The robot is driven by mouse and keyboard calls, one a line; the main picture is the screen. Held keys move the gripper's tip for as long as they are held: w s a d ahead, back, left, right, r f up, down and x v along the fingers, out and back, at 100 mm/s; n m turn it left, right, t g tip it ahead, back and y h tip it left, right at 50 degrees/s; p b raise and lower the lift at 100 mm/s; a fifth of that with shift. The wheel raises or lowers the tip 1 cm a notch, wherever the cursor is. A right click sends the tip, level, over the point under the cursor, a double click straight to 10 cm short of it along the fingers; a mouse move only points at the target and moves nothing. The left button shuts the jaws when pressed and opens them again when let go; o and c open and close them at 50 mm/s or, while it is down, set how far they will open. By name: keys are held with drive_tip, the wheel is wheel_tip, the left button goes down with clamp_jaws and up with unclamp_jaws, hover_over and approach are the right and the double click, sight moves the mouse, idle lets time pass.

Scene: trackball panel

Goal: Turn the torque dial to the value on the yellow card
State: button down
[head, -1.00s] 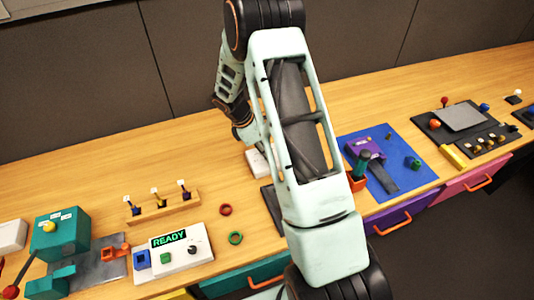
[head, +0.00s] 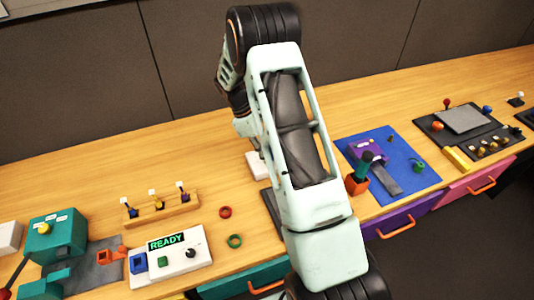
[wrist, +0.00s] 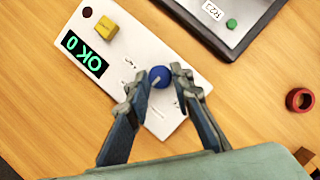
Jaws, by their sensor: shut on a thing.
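In the wrist view a blue dial (wrist: 160,76) with a pale pointer line stands on a white panel (wrist: 140,60). My gripper (wrist: 161,82) has its two fingers on either side of the dial and is shut on it. Small marks around the dial are too small to read. In the head view my arm hides the gripper and dial; only a corner of a white panel (head: 258,165) shows. I cannot make out a yellow card.
A yellow block (wrist: 105,28) and a dark red button sit on the panel. A dark-framed panel (wrist: 235,35) with a green button lies close by. A red ring (wrist: 300,100) lies on the wood at right. The head view shows a READY panel (head: 190,268) at left.

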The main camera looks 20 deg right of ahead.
drive_tip(key=c, duration=1.7)
unclamp_jaws()
drive_tip(key=shift+v, duration=6.05)
